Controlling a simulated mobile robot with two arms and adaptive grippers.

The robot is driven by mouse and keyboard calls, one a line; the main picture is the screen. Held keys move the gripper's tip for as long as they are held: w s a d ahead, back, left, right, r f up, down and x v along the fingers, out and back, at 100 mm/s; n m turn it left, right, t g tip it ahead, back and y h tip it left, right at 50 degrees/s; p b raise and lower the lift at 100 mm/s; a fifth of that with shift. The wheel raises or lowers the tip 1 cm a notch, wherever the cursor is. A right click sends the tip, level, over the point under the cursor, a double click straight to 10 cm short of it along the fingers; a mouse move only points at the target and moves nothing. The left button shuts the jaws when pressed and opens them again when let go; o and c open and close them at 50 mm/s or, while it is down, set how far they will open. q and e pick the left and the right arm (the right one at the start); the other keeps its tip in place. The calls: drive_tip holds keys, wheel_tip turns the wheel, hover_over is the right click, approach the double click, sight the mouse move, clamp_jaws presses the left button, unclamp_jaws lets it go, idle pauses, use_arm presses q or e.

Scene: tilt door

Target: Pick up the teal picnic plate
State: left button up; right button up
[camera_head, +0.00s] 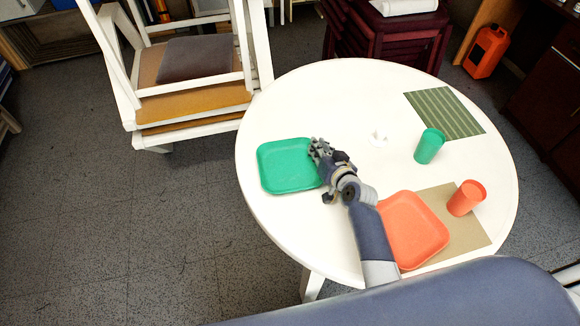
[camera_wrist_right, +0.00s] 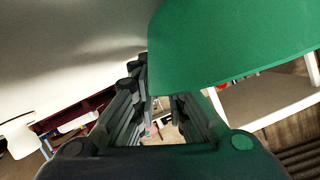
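The teal picnic plate (camera_head: 288,168), a rounded square, rests on the left side of the white round table (camera_head: 290,102). My right gripper (camera_head: 318,158) is at its right edge in the head view and covers part of that rim. In the right wrist view the plate (camera_wrist_right: 240,45) fills the upper right, and its near edge reaches the fingertips. My right gripper (camera_wrist_right: 160,105) has a visible gap between its fingers and looks open. I cannot tell whether a finger touches the rim. My left gripper is not in view.
An orange plate (camera_head: 415,232) lies close to my right forearm, with an orange cup (camera_head: 466,198) on a tan mat (camera_head: 468,235). White chairs (camera_head: 190,90) stand behind left.

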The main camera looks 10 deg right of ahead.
drive_tip(key=shift+f, duration=0.15)
drive_tip(key=shift+a, duration=0.1)
clamp_jaws()
